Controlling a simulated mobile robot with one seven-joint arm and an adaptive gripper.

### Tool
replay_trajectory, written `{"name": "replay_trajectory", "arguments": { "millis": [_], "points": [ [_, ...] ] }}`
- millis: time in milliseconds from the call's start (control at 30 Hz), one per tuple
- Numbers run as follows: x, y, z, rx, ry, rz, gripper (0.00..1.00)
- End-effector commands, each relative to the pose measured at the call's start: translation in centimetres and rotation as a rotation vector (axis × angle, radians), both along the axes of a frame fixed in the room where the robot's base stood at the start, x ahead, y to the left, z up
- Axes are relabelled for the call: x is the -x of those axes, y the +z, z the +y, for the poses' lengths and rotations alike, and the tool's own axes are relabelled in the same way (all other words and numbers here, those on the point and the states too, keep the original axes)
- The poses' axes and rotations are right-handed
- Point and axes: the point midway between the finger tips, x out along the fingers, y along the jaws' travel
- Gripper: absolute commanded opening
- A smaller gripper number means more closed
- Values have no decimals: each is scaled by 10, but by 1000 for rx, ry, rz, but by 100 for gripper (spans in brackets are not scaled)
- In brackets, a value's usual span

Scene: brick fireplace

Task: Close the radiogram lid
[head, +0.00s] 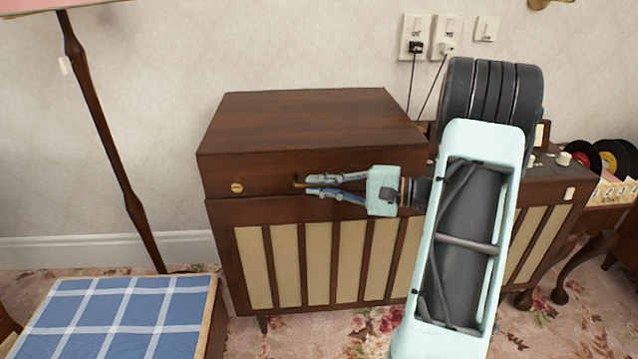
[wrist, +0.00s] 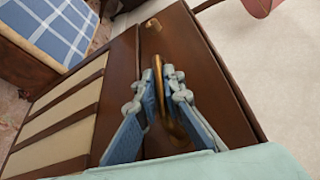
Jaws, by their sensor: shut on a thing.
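The radiogram (head: 255,215) is a dark brown wooden cabinet with cream slatted panels, standing against the wall. Its lid (head: 300,112) is the box-shaped upper left section and lies level on or very near the body. A thin dark seam runs below the lid's front; I cannot tell whether a slight gap is there. My gripper (head: 308,186) reaches in from the right and is shut on the brass handle (wrist: 170,110) at the lid's front. The fingers lie on either side of the handle in the wrist view and hide part of it. A small brass knob (head: 236,187) is to the left.
A stool with a blue checked top (head: 120,315) stands front left. A floor lamp pole (head: 105,130) rises to the left of the radiogram. Records (head: 585,155) stand in a box at the right. Plugs and cords (head: 412,75) hang from the wall behind.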

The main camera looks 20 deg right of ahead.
Motion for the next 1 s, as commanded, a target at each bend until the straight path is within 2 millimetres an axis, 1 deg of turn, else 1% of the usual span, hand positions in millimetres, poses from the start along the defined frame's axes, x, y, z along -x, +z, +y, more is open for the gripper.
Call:
{"name": "replay_trajectory", "arguments": {
  "millis": [33, 233, 267, 400, 667, 767, 867, 1000],
  "points": [
    [0, -8, -1, 7, -5, 14, 0],
    [1, -10, -1, 7, -5, 19, 0],
    [1, -10, -1, 8, -4, 19, 11],
    [1, -10, -1, 6, -4, 18, 26],
    [1, -7, -1, 5, -4, 13, 26],
    [4, -6, -6, 6, -4, 12, 26],
    [13, -4, -17, 6, -6, 12, 26],
    [31, -1, -39, 6, -8, 12, 26]
  ]
}}
